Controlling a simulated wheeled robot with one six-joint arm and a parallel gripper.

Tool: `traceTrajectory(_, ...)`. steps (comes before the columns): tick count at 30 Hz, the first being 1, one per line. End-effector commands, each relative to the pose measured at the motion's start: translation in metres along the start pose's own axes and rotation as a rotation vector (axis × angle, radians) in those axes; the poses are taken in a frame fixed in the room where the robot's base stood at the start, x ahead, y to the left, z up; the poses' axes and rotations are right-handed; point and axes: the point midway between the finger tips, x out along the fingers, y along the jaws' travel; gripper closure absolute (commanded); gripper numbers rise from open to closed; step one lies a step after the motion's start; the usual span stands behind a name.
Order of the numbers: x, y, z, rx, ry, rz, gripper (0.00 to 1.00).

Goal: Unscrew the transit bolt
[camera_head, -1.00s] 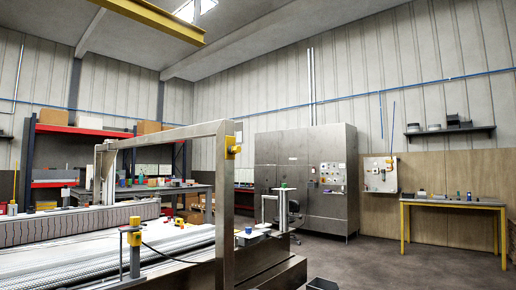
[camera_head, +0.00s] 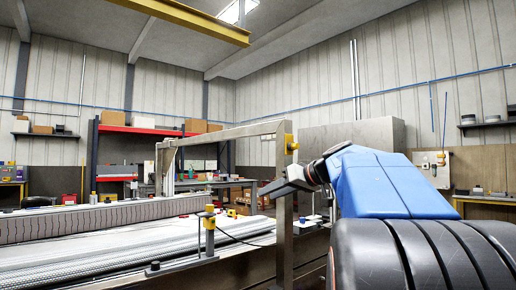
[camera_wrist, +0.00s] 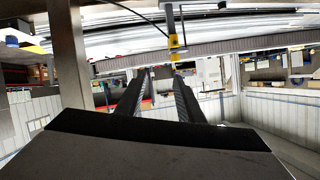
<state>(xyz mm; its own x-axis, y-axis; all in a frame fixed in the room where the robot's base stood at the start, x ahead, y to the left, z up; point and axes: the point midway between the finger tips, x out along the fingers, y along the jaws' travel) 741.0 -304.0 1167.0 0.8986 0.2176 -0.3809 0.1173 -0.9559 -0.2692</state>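I cannot tell for certain which part is the transit bolt. A yellow block with a small knob (camera_head: 291,143) sits on the upright of the metal conveyor frame (camera_head: 284,225). A post with yellow collars (camera_head: 209,222) stands on the conveyor's near side; a yellow-collared post also shows in the wrist view (camera_wrist: 174,42), beyond the fingertips. My gripper (camera_head: 264,190) points left and overlaps the frame upright in the head view. In the wrist view my gripper (camera_wrist: 160,84) has its two dark fingers apart, with nothing seen held between them. Contact with the frame cannot be told.
The conveyor bed (camera_head: 120,255) runs across the lower left, with a long striped guard (camera_head: 100,220) behind it. A grey cabinet (camera_head: 350,132) stands behind my arm. Red-beamed shelving (camera_head: 150,130) is at the back. The wrist picture appears upside down.

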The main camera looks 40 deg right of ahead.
Motion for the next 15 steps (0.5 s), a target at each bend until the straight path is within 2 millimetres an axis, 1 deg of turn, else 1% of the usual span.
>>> traceTrajectory(1,-0.013,0.021,-0.023,-0.017,0.050,0.012,0.66)
traceTrajectory(3,-0.032,0.044,-0.053,-0.054,0.121,0.022,0.66)
traceTrajectory(5,-0.049,0.063,-0.076,-0.088,0.179,0.032,0.66)
traceTrajectory(6,-0.061,0.074,-0.090,-0.111,0.215,0.040,0.66)
traceTrajectory(9,-0.091,0.099,-0.119,-0.166,0.295,0.061,0.66)
traceTrajectory(10,-0.099,0.105,-0.126,-0.181,0.315,0.068,0.66)
traceTrajectory(12,-0.115,0.116,-0.139,-0.211,0.354,0.080,0.66)
traceTrajectory(15,-0.131,0.126,-0.151,-0.242,0.390,0.092,0.66)
